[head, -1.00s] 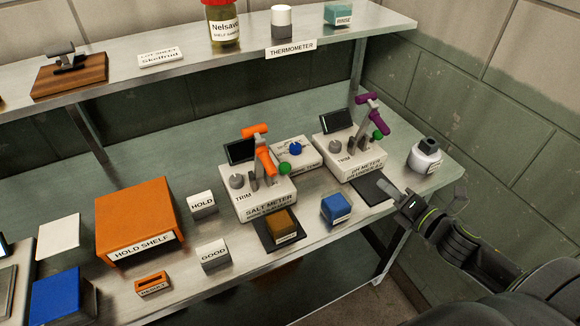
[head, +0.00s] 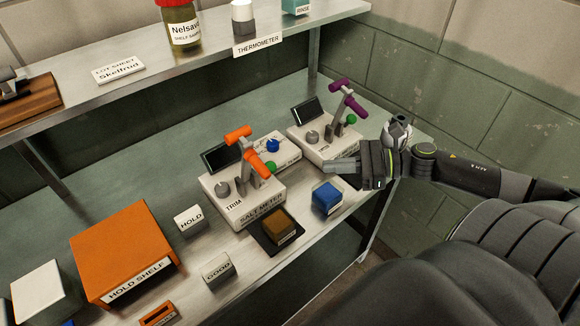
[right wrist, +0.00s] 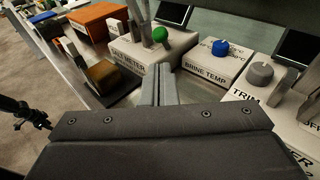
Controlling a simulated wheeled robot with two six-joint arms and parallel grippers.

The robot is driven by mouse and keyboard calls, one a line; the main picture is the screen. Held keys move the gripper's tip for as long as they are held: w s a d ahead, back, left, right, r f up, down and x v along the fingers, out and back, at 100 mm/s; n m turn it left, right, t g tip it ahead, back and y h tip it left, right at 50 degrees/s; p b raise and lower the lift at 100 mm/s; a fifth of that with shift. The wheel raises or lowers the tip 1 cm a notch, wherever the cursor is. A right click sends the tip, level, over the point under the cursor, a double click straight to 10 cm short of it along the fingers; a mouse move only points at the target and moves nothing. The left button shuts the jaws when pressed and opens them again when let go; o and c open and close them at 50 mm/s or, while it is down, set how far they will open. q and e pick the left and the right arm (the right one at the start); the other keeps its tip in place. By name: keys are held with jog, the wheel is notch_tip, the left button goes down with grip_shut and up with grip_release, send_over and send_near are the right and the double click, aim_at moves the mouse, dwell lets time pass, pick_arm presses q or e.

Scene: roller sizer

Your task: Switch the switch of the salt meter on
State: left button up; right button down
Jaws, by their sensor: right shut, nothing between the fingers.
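I cannot tell the switch's state. In the right wrist view the salt meter (right wrist: 130,62) and its green ball (right wrist: 160,35) lie beyond the fingertips, slightly left. My right gripper (head: 338,165) is shut and empty, pointing left, to the right of the salt meter and apart from it. Its closed fingers show in the wrist view (right wrist: 165,85).
A blue cube (head: 327,199) and a brown cube (head: 279,224) on a dark pad stand in front. The shelf (head: 130,92) is overhead.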

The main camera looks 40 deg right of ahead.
jog(key=shift+b+x, duration=0.4)
jog(key=shift+x, duration=0.95)
jog(key=p+x, duration=0.1)
jog(key=x, duration=0.4)
jog(key=shift+w+r, duration=0.1)
jog(key=shift+p+x, duration=0.35)
jog(key=shift+x, duration=0.85)
jog(key=shift+r+p, duration=0.2)
jog(key=shift+p, duration=0.2)
jog(key=shift+w+m, duration=0.1)
jog(key=shift+m, duration=0.2)
